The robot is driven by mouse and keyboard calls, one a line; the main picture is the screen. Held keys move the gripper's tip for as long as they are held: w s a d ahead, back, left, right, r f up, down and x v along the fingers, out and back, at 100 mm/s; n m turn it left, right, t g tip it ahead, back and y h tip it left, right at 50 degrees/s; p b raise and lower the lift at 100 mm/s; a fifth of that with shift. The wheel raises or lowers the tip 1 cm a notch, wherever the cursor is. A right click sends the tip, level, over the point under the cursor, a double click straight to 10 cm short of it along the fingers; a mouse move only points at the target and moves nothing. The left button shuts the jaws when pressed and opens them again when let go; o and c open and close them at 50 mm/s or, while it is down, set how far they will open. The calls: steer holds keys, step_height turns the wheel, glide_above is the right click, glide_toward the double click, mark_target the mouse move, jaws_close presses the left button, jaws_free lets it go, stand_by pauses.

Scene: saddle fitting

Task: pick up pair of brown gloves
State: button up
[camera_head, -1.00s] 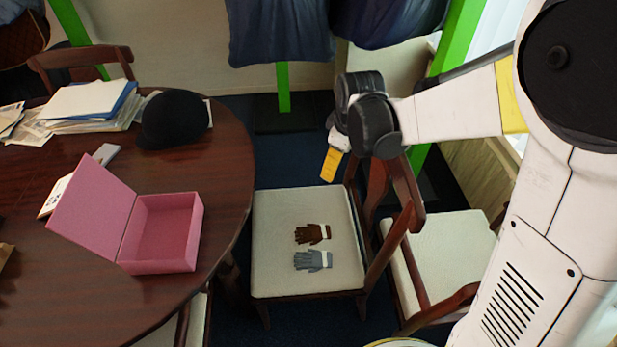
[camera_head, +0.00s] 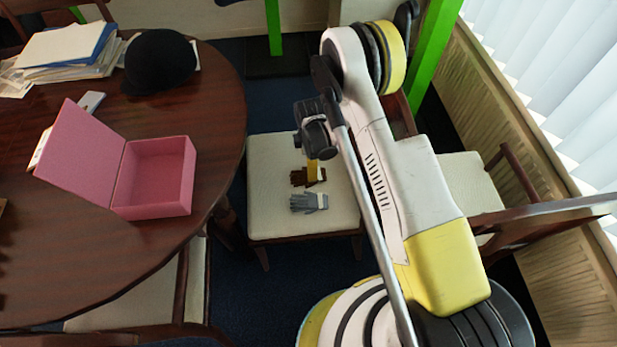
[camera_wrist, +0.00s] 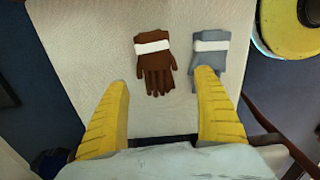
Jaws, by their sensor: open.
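The brown gloves (camera_head: 302,178) lie on the white chair seat (camera_head: 270,219), partly covered by my gripper in the head view. In the wrist view the brown gloves (camera_wrist: 155,62) lie flat with a white cuff band, fingers pointing toward my gripper. Grey gloves (camera_head: 309,202) lie right beside them on the seat; they also show in the wrist view (camera_wrist: 209,47), with their fingers partly hidden by a finger of mine. My gripper (camera_wrist: 163,105) is open and empty, its two yellow fingers apart, above the seat. In the head view my gripper (camera_head: 313,170) is over the brown gloves.
A round wooden table (camera_head: 225,110) stands left, with an open pink box (camera_head: 153,178), a black riding hat (camera_head: 160,62) and papers (camera_head: 65,50). Another chair (camera_head: 468,182) and a window wall are at the right. The seat is otherwise bare.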

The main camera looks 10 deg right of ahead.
mark_target(301, 175)
steer(key=f+b, duration=0.1)
steer(key=f, duration=0.2)
steer(key=f+b, duration=0.1)
steer(key=f, duration=0.2)
steer(key=f+b, duration=0.2)
steer(key=shift+w+a+f, duration=0.1)
steer(key=shift+w+f, duration=0.3)
steer(key=shift+r, duration=0.1)
steer(key=c, duration=1.3)
